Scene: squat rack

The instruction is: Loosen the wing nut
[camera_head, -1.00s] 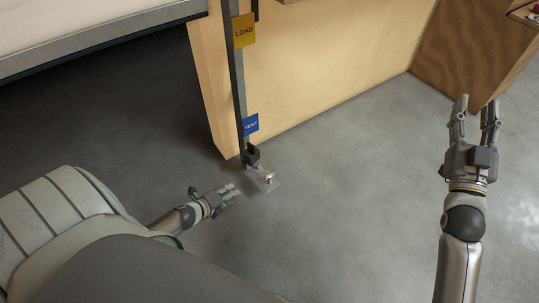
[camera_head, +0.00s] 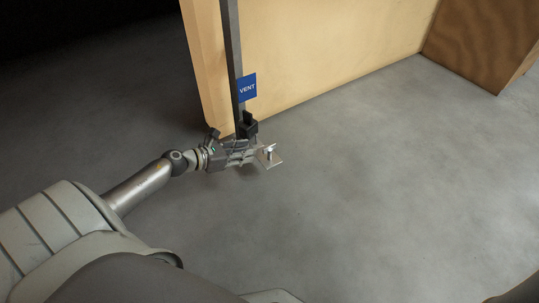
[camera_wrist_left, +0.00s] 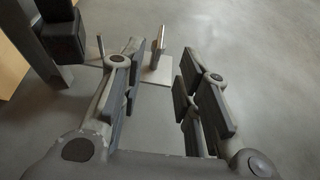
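A small wing nut (camera_head: 269,151) sits on a light metal plate (camera_head: 271,162) at the foot of a dark upright post (camera_head: 232,60). My left gripper (camera_head: 252,153) reaches in from the left, its fingertips just left of the wing nut. In the left wrist view my left gripper (camera_wrist_left: 157,72) is open, its fingers spread with nothing between the pads. Beyond the tips, the plate (camera_wrist_left: 155,76) carries two upright metal pieces; the one on the right (camera_wrist_left: 158,46) looks like the wing nut, partly blurred. My right gripper is out of view.
A black block (camera_head: 250,127) is fixed on the post just behind my left gripper, and a blue VENT tag (camera_head: 247,87) hangs above it. A wooden panel (camera_head: 320,50) stands behind. The grey floor (camera_head: 400,190) to the right is clear.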

